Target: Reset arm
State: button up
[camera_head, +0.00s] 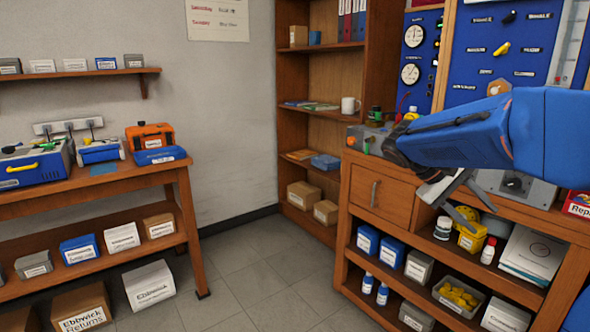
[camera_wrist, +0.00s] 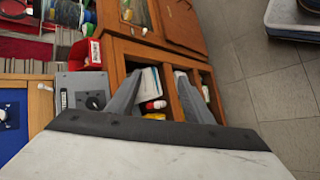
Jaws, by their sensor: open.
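My blue arm reaches in from the right in the head view. My gripper (camera_head: 450,197) is at its end, in front of the wooden testbench (camera_head: 392,200). Its two grey fingers are spread apart with nothing between them. In the wrist view my gripper (camera_wrist: 158,97) shows both fingers apart, with the bench's open shelves behind them. The blue panel (camera_head: 495,60) with gauges and knobs stands at the back of the bench, partly hidden by my arm. A grey box with a black knob (camera_head: 515,184) sits on the bench top below my arm.
Bottles, boxes and a tray of yellow parts (camera_head: 458,297) fill the bench's lower shelves. A tall bookcase (camera_head: 322,75) stands behind. A wooden table (camera_head: 95,185) with blue and orange cases is at the left. The tiled floor (camera_head: 262,275) between is clear.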

jog(key=s+a+f+t+y, duration=0.3)
jog(key=s+a+f+y, duration=0.2)
jog(key=s, duration=0.6)
jog(key=s+a+f+t+y, duration=0.4)
jog(key=s+a+f, duration=0.4)
jog(key=s+a, duration=0.2)
jog(key=shift+s+a+f+y, duration=0.15)
jog(key=shift+s+f+y, duration=0.25)
jog(key=shift+s, duration=0.6)
